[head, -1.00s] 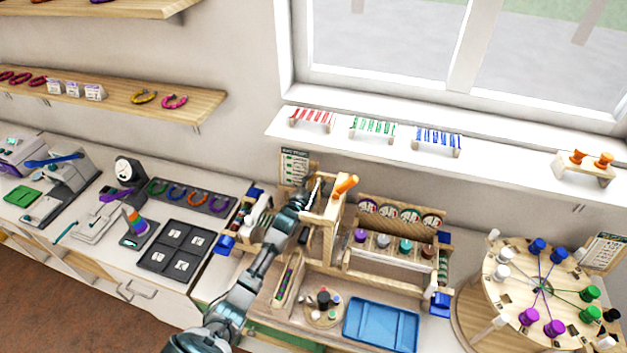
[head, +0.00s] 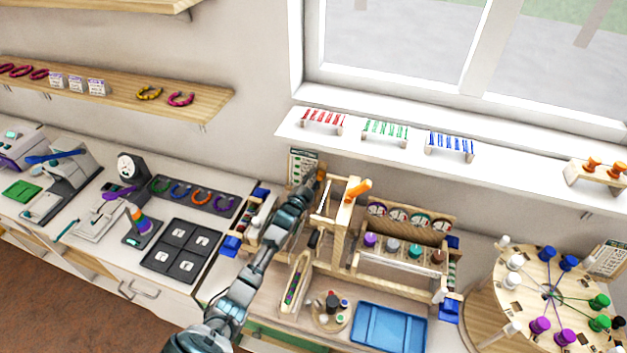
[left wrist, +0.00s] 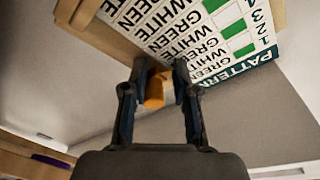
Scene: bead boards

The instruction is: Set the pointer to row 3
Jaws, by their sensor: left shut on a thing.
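The pattern card (head: 302,165) stands upright at the back of the wooden bench, below the windowsill. In the left wrist view the card (left wrist: 215,35) shows printed rows of GREEN and WHITE with green blocks and numbers, seen tilted. An orange pointer knob (left wrist: 154,92) sits between the fingers of my left gripper (left wrist: 160,68), just in front of the card's lower wooden edge. My left gripper (head: 318,180) is shut on this knob in the head view too. The fingers hide part of the knob, and I cannot tell which row the pointer marks. My right gripper is not in view.
A wooden post with an orange handle (head: 358,189) stands close right of my left gripper. A rack of spools and a blue tray (head: 388,328) are farther right. A round peg board (head: 530,290) stands at the far right.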

